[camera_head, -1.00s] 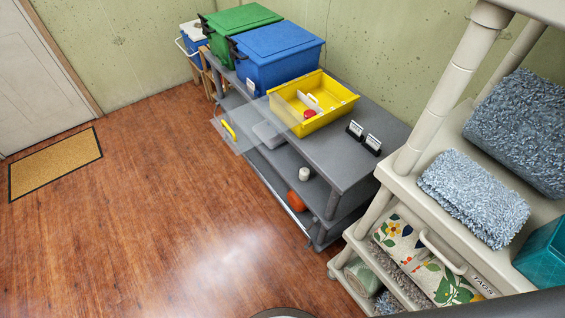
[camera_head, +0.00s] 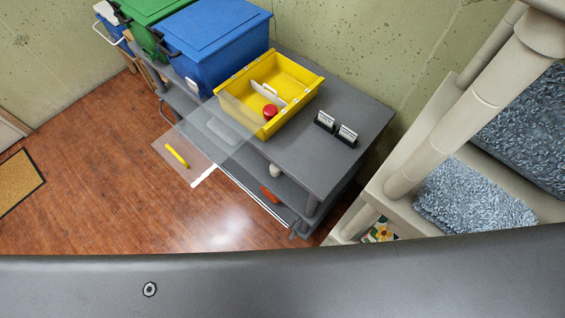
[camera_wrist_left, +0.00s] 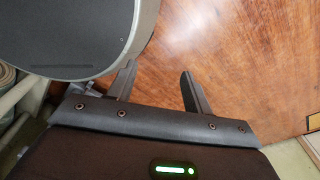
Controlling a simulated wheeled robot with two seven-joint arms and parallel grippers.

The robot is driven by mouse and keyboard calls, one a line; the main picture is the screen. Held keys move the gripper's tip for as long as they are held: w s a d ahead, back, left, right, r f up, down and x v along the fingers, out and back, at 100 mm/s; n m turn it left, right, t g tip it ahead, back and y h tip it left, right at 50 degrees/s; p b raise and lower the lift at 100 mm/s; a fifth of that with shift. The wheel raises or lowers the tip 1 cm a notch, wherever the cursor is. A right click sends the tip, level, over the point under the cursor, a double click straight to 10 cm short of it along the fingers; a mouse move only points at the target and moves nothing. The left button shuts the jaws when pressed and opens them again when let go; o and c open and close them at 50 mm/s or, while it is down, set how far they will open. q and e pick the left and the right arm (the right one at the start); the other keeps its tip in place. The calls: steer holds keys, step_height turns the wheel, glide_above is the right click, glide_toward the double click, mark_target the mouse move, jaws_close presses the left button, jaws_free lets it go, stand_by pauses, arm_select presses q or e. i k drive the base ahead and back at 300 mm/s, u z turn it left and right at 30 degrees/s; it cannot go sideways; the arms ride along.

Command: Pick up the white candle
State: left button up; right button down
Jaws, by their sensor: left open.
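A small white cylinder that looks like the white candle (camera_head: 275,171) stands on the middle shelf of the grey shelf unit (camera_head: 345,172), near its right end and partly under the top board. My left gripper (camera_wrist_left: 158,72) shows only in the left wrist view. Its two fingers are apart with nothing between them, over bare wood floor. The candle is not in that wrist view. My right gripper is in neither view.
A yellow bin (camera_head: 312,84) with a red item (camera_head: 270,111) sits on top, near two small card holders (camera_head: 325,121). An orange object (camera_head: 270,195) lies near the candle. A beige rack (camera_head: 435,130) stands right.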

mark_target(274, 172)
steer(key=u, duration=0.35)
steer(key=k, duration=1.25)
steer(key=z, duration=1.3)
